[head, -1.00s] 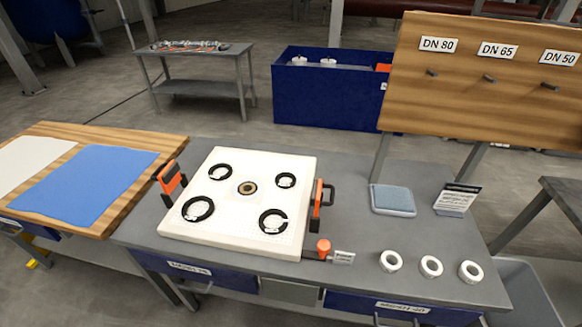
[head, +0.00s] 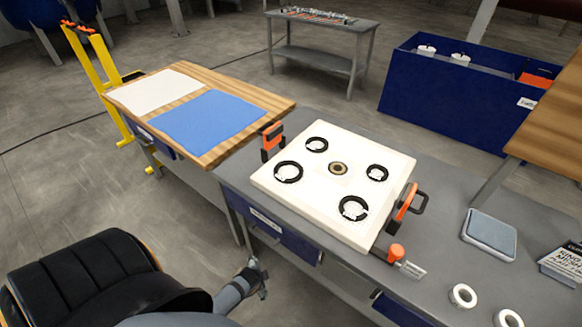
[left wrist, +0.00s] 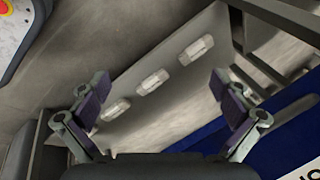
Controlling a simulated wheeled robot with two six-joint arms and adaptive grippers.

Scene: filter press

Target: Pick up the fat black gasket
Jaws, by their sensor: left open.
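Several black rings lie on the white filter plate (head: 335,222), around a small brown-and-black centre hole (head: 338,169). They are a back-left ring (head: 308,145), a front-left ring (head: 277,173), a right ring (head: 386,173) and a front-right ring (head: 342,211). I cannot tell from here which is the fat gasket; the front two look larger, but they are also nearer. My left gripper (head: 257,278) is low in front of the bench, below and apart from the plate. In the left wrist view its two fingers (left wrist: 165,108) are spread, with nothing between them. My right gripper is not in view.
The plate sits on a grey bench (head: 440,215) between orange-and-black clamps (head: 271,141) (head: 405,203). Blue (head: 208,124) and white (head: 160,88) sheets lie on a wooden top to the left. White rings (head: 463,295) and a grey pad (head: 489,234) are at right.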

